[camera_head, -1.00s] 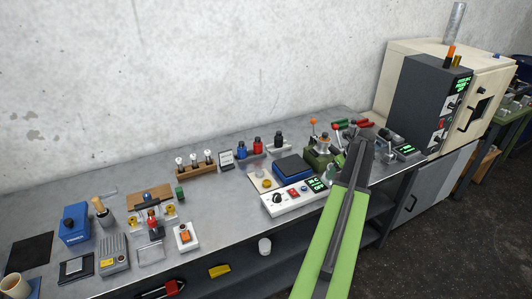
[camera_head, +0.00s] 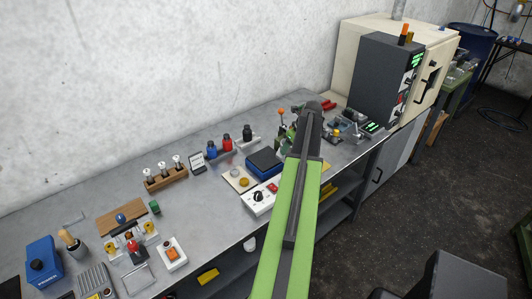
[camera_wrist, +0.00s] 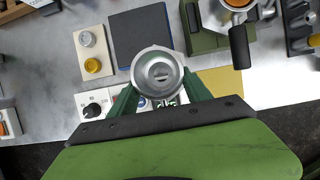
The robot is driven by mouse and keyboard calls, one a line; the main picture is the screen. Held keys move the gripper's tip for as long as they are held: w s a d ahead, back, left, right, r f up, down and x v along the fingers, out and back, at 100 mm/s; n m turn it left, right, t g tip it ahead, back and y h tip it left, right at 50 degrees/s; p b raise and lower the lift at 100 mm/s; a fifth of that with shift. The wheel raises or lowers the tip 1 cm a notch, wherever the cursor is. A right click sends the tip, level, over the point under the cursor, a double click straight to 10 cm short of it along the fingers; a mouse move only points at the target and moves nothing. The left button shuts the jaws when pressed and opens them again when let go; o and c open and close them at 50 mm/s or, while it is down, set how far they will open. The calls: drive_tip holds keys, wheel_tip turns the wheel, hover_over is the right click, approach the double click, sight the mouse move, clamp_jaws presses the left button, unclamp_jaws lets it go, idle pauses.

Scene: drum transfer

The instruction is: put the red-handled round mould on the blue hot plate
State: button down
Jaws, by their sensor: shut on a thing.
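My gripper (camera_wrist: 159,84) is shut on a round silver metal piece (camera_wrist: 158,66) in the wrist view, its dark green fingers on either side. No red handle shows on this piece, so I cannot tell whether it is the mould. In the head view my arm hides the held piece.
Left of the hot plate is a pale board with a yellow and a silver disc (camera_wrist: 91,66). A green machine (camera_wrist: 205,30) and a dark-handled portafilter-like tool (camera_wrist: 239,42) are to the right. Red handles (camera_head: 328,106) show at the back, before a cream oven (camera_head: 360,42).

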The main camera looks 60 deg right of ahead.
drive_tip(key=r+p, duration=0.1)
drive_tip(key=a+r+p, duration=0.1)
drive_tip(key=r, duration=0.1)
drive_tip(key=a+r+p, duration=0.1)
drive_tip(key=r, duration=0.1)
drive_tip(key=shift+s+r, duration=0.15)
drive_tip(key=shift+r, duration=0.1)
drive_tip(key=shift+f, duration=0.1)
drive_tip(key=w+d+f+b, duration=0.2)
drive_tip(key=w+f+b, duration=0.55)
drive_tip(key=w, duration=0.35)
drive_tip(key=b, duration=0.4)
hover_over(268, 159)
wheel_tip(268, 159, down, 4)
drive_tip(key=shift+a+f, duration=0.1)
drive_tip(key=shift+f, duration=0.1)
drive_tip(key=shift+r, duration=0.25)
drive_tip(key=shift+f, duration=0.25)
drive_tip(key=shift+c, duration=2.4)
unclamp_jaws()
drive_tip(key=shift+r, duration=0.1)
drive_tip(key=shift+r, duration=0.1)
